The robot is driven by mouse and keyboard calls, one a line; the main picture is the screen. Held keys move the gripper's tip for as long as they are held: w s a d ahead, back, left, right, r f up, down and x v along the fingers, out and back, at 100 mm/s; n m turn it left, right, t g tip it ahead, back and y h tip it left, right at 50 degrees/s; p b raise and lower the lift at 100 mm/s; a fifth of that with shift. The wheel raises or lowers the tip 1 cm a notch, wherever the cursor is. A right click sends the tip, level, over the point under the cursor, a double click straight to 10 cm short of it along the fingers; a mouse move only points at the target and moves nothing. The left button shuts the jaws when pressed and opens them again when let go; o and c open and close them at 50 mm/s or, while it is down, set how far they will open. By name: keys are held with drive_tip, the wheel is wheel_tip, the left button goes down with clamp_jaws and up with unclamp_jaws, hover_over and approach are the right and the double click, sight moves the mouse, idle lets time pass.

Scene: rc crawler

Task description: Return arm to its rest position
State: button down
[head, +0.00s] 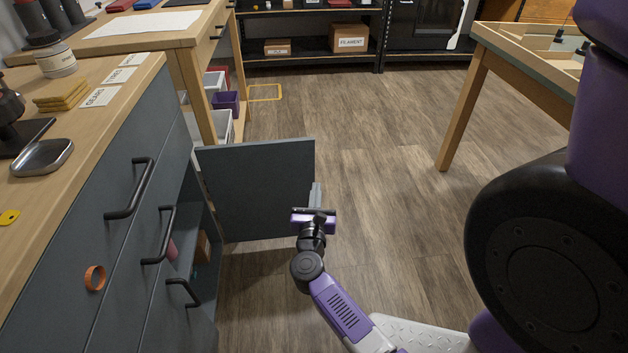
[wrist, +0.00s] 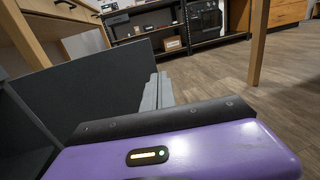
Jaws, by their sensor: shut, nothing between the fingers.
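My gripper (head: 316,192) is in the head view, low in front of the open cabinet door and near its right edge. Its grey fingers are together with nothing between them. In the wrist view the fingers (wrist: 157,92) point forward past the purple gripper body, beside the dark door panel. My purple and black arm reaches forward and down from the lower right in the head view. I cannot tell whether the fingers touch the door.
The grey cabinet door (head: 262,185) stands open at the left, below a wooden worktop (head: 62,150) with drawer handles. Several items show on the low shelves inside. A wooden table (head: 470,85) stands at the upper right. The wood floor (head: 375,165) between is clear.

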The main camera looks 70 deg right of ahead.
drive_tip(key=shift+s+v, duration=0.2)
drive_tip(key=shift+v, duration=0.8)
drive_tip(key=shift+s+v, duration=0.2)
drive_tip(key=shift+v, duration=0.8)
drive_tip(key=shift+d, duration=0.1)
wheel_tip(320, 180, up, 6)
drive_tip(key=w+a+n+t, duration=0.2)
drive_tip(key=w+n+t, duration=0.15)
drive_tip(key=n, duration=0.65)
drive_tip(key=a+r+n+t+y, duration=0.2)
drive_tip(key=a+n+t, duration=0.2)
drive_tip(key=a+n, duration=0.5)
drive_tip(key=a+r+n+t+y, duration=0.2)
drive_tip(key=a+n+t+y, duration=0.15)
drive_tip(key=a+n, duration=0.65)
drive_tip(key=s+a+r+n+y+p, duration=0.1)
drive_tip(key=s+a+r+n+y, duration=0.1)
drive_tip(key=s+a+n+y, duration=1.65)
drive_tip(key=w+d+r+n+h+p, duration=0.1)
drive_tip(key=w+r+n+h+p, duration=0.1)
drive_tip(key=r+p, duration=1.1)
drive_tip(key=w+d+r+n+h+p, duration=0.1)
drive_tip(key=r+h+p, duration=0.3)
drive_tip(key=r+p, duration=1)
drive_tip(key=shift+w+d+n, duration=0.3)
drive_tip(key=shift+w+n, duration=0.25)
drive_tip(key=shift+w, duration=0.15)
